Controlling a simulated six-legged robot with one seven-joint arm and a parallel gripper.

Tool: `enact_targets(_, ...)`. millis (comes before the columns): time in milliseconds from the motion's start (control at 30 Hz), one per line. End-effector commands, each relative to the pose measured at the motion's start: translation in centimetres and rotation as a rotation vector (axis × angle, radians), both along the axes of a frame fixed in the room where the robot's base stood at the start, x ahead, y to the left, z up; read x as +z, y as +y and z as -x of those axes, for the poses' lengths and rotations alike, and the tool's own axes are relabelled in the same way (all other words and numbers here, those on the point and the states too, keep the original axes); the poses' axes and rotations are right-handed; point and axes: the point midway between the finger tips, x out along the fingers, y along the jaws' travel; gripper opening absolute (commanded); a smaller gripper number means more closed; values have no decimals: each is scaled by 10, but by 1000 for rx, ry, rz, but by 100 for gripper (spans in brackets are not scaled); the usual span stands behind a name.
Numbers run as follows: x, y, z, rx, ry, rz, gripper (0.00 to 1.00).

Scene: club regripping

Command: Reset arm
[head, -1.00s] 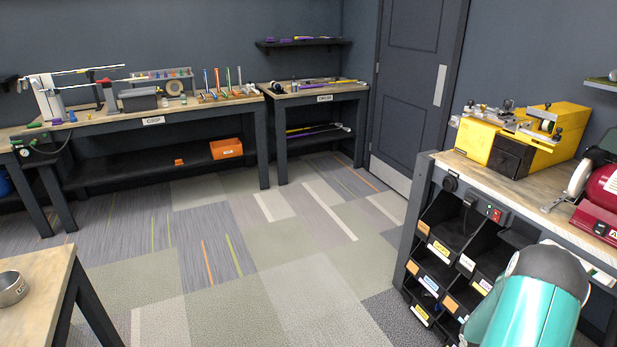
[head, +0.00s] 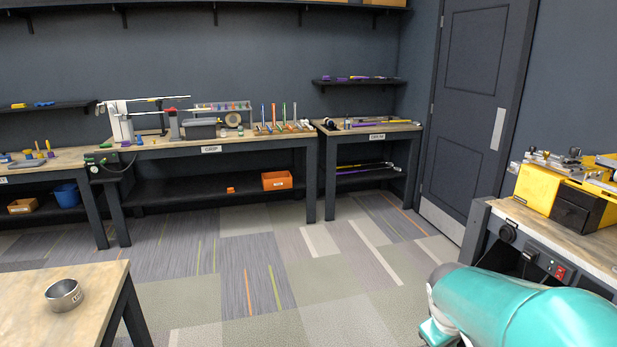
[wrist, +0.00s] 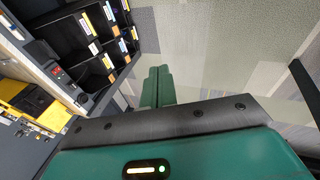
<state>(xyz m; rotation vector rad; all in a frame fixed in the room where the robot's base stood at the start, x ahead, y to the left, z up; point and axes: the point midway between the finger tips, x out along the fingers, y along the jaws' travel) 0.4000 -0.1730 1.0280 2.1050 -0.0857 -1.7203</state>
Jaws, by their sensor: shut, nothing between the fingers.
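My gripper (wrist: 157,88) shows in the wrist view, its two green fingers shut together with nothing between them, above the carpet. In the head view my teal arm (head: 530,310) fills the lower right corner, and the gripper itself is out of that view. The arm is in front of the right workbench (head: 575,232). In the wrist view a rack of black labelled bins (wrist: 85,38) is to the left of the fingers, apart from them.
A yellow machine (head: 545,190) stands on the right workbench. A table with a metal bowl (head: 64,295) is at the lower left. Benches with clubs and tools line the back wall, beside a dark door (head: 480,110). The carpet (head: 260,280) between is clear.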

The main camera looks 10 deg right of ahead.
Motion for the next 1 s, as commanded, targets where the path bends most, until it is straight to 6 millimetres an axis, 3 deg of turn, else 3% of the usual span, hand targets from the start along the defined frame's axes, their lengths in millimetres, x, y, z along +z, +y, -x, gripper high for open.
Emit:
enact_targets(33, 14, 18, 6, -12, -37, -17, 0)
enact_targets(200, 46, 74, 34, -71, -138, -111, 0)
enact_targets(500, 78, 154, 94, -145, -267, -323, 0)
enact_targets(700, 81, 173, 112, -163, -287, -394, 0)
enact_targets(1000, 81, 173, 113, -165, -287, -396, 0)
